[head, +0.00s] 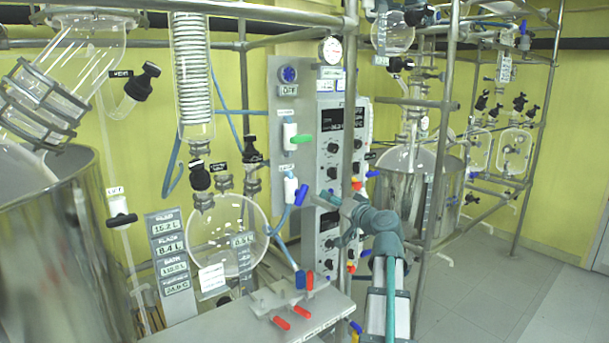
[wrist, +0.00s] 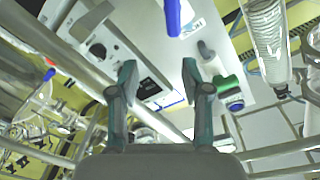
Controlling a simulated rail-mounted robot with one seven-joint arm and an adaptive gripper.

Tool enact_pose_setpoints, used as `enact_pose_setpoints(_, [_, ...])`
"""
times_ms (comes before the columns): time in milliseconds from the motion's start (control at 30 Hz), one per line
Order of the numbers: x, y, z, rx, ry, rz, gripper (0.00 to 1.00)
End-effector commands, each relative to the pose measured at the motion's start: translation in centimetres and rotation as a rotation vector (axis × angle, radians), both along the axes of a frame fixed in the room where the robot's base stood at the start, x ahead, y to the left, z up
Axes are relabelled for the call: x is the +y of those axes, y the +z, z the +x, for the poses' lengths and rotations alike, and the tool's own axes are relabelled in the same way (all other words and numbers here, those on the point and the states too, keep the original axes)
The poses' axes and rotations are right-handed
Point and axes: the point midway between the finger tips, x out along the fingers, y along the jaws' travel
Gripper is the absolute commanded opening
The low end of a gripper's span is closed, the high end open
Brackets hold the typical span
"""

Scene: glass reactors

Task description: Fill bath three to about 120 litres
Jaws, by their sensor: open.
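My gripper (head: 338,208) is open and empty in front of the grey valve panel (head: 283,105). In the wrist view its two fingers (wrist: 158,80) stand apart with nothing between them. A blue valve handle (head: 301,194) on a white body is just left of the gripper, apart from it; a blue handle also shows in the wrist view (wrist: 173,16). A green handle (head: 301,139) sits above it on the panel. A steel bath (head: 58,250) stands at the left and another (head: 450,190) at the right. A readout stack (head: 170,255) has a bath line near 118 L, blurred.
A round glass flask (head: 228,235) hangs left of the panel. A bench (head: 240,325) with red-handled valves (head: 281,323) is below. A control box with displays (head: 330,150) and steel frame posts (head: 437,150) crowd the gripper. Open floor (head: 490,280) lies at right.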

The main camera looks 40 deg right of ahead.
Motion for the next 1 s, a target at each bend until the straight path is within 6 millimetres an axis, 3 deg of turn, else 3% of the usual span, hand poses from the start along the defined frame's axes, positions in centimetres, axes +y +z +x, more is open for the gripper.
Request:
enact_pose_setpoints(33, [1.5,-1.1,-0.4,0.012,0.041,-0.021,0.48])
enact_pose_setpoints(133, [2.3,-1.1,-0.1,0.018,0.083,-0.07,0.48])
enact_pose_setpoints(367, [2.2,-1.0,2.0,0.021,0.087,-0.086,0.48])
enact_pose_setpoints(800, [1.9,-0.9,9.1,0.021,0.085,-0.086,0.48])
enact_pose_setpoints(1000, [2.0,-1.0,10.4,0.021,0.085,-0.086,0.48])
